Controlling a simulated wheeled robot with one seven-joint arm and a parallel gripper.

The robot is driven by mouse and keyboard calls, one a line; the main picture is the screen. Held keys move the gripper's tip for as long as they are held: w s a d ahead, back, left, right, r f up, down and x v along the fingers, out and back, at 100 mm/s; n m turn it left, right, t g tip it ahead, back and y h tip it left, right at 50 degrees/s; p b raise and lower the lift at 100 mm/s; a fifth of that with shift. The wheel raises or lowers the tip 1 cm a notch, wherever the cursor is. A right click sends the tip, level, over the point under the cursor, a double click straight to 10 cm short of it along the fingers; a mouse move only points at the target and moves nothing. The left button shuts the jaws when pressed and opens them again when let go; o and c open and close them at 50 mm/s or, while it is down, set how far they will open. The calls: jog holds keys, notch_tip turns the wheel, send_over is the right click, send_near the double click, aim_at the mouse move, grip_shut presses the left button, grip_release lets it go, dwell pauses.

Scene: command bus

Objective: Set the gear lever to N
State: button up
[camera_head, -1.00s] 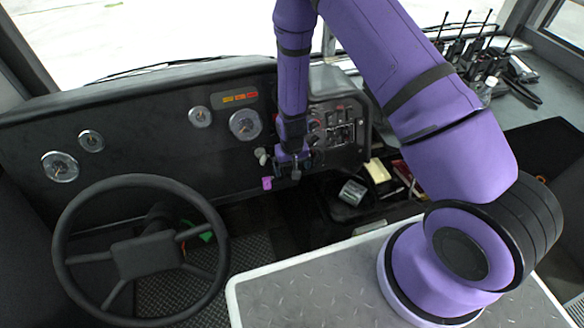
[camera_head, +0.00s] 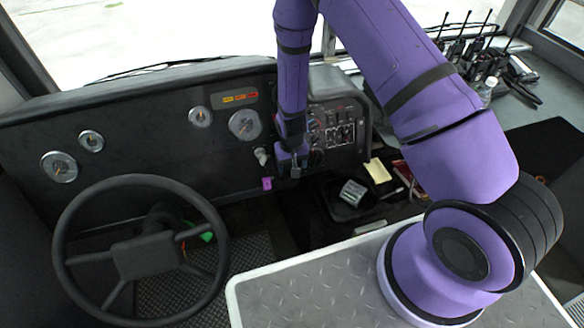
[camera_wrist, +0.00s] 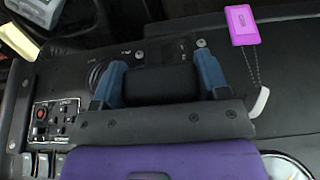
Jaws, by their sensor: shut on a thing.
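My gripper (camera_wrist: 160,80) shows in the wrist view, with its two blue fingers on either side of a black, rounded gear lever (camera_wrist: 160,87). The fingers are shut on the lever's black grip. A dark panel with small marks lies behind the lever; I cannot read which position the lever is in. In the head view my gripper (camera_head: 294,171) is small, low on the dashboard right of the round gauges, and my own arm hides the lever.
A pink tag on a chain (camera_wrist: 242,25) hangs beside the gripper. A switch panel (camera_wrist: 55,120) is at left in the wrist view. The steering wheel (camera_head: 140,250) stands at left in the head view. Loose items, including a yellow pad (camera_head: 377,171), lie to the gripper's right.

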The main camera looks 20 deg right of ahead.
jog(key=shift+w+r, duration=0.2)
jog(key=shift+r, duration=0.3)
jog(key=shift+w+r, duration=0.2)
jog(key=shift+r, duration=0.3)
jog(key=o, duration=1.3)
notch_tip(320, 180, up, 11)
jog(key=shift+f, duration=0.15)
